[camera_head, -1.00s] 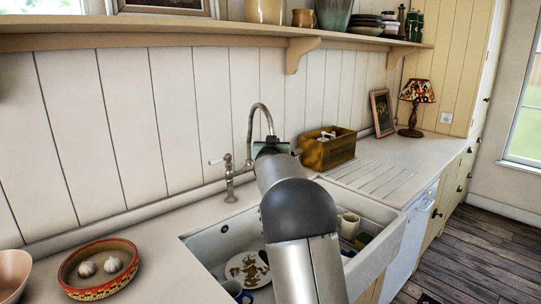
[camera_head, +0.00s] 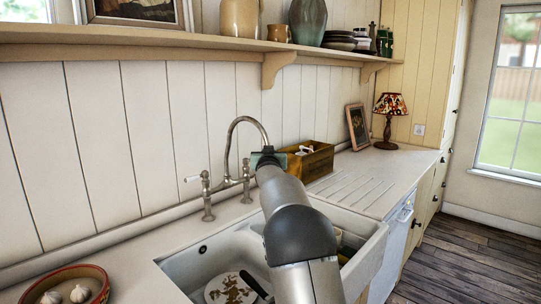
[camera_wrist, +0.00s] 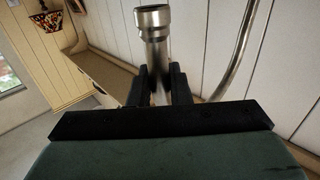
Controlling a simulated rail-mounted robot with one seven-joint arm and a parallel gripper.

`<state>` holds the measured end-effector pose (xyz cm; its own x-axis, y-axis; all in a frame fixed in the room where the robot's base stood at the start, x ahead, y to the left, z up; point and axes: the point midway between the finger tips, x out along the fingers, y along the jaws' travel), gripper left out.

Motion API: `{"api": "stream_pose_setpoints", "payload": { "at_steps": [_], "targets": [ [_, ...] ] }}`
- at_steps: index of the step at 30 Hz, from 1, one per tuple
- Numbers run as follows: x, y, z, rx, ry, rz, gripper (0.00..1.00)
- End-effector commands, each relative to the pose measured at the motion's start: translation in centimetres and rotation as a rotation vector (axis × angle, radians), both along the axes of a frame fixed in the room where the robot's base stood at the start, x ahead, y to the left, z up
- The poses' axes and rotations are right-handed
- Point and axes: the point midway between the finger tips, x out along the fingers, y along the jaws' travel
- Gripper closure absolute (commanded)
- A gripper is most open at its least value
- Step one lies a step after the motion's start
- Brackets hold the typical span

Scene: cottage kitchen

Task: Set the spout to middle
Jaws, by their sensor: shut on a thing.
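The grey metal spout (camera_head: 232,140) of the sink tap rises from the bridge tap and arches over to the right in the head view. Its far end comes down at my gripper (camera_head: 265,158), over the back part of the sink (camera_head: 215,250). In the wrist view the two black fingers of my gripper (camera_wrist: 160,85) are shut on the spout's end tube (camera_wrist: 152,25), one on each side. The curved part of the spout shows to the right there. The tap's left upright (camera_head: 207,195) has a white-tipped lever. My arm hides part of the sink.
A plate (camera_head: 230,290) lies in the sink. A wooden box (camera_head: 312,163) stands behind my gripper, beside the ridged drainboard (camera_head: 350,190). A lamp (camera_head: 390,110) and a picture frame (camera_head: 357,127) stand farther right. A shelf (camera_head: 200,42) runs along the wall above.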

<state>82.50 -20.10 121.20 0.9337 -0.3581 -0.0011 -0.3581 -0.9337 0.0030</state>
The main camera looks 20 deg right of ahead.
Motion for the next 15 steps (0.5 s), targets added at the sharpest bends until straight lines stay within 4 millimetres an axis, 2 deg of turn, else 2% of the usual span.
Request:
{"api": "stream_pose_setpoints", "payload": {
  "at_steps": [4, 5, 6, 15],
  "targets": [
    [-0.04, -0.06, 0.16, 0.001, -0.004, -0.001, 1.0],
    [-0.04, -0.05, 0.17, 0.001, -0.004, -0.001, 0.74],
    [-0.04, -0.05, 0.17, 0.001, -0.004, -0.001, 0.64],
    [-0.11, 0.03, 0.06, 0.0, -0.002, 0.0, 0.64]
  ]
}}
